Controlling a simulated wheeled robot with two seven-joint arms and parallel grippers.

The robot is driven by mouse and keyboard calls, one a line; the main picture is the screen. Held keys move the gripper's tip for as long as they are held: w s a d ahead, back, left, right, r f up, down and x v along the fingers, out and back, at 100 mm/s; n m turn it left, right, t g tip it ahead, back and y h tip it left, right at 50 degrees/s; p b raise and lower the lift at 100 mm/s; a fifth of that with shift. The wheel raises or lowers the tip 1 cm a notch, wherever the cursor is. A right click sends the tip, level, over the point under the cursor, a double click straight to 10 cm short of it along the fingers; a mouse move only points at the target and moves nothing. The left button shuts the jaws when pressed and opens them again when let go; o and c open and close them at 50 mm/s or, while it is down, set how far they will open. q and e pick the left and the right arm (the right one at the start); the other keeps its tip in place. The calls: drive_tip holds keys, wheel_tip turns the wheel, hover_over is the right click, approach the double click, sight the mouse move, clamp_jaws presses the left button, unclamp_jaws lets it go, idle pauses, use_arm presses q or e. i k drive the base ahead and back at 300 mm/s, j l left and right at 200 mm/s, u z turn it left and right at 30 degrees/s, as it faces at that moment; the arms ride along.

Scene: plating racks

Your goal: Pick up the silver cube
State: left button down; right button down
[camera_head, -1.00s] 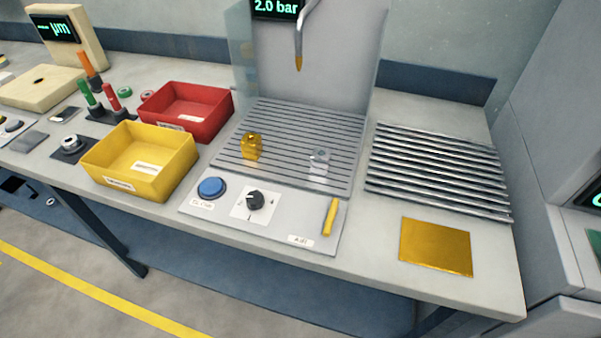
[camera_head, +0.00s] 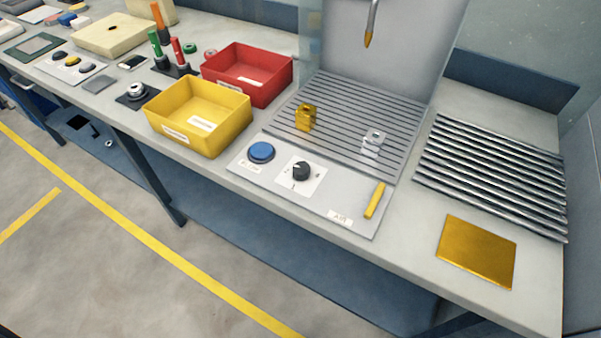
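The silver cube (camera_head: 373,143) sits on the right part of the grey slatted plate (camera_head: 350,105) of the bench station. It is small and pale, with what looks like a hole or mark in its top. A gold cube (camera_head: 306,117) of similar size sits on the same plate, to its left. Neither of my grippers is in the head view, and nothing touches the silver cube.
A nozzle (camera_head: 369,30) hangs above the back of the plate. A blue button (camera_head: 261,152), black knob (camera_head: 301,171) and yellow lever (camera_head: 375,200) are in front. Yellow (camera_head: 190,140) and red (camera_head: 270,92) bins stand left; a ribbed rack (camera_head: 490,175) and gold sheet (camera_head: 477,250) lie right.

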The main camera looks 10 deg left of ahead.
sight(374, 140)
drive_tip(key=j+z, duration=0.15)
drive_tip(key=j, duration=1.2)
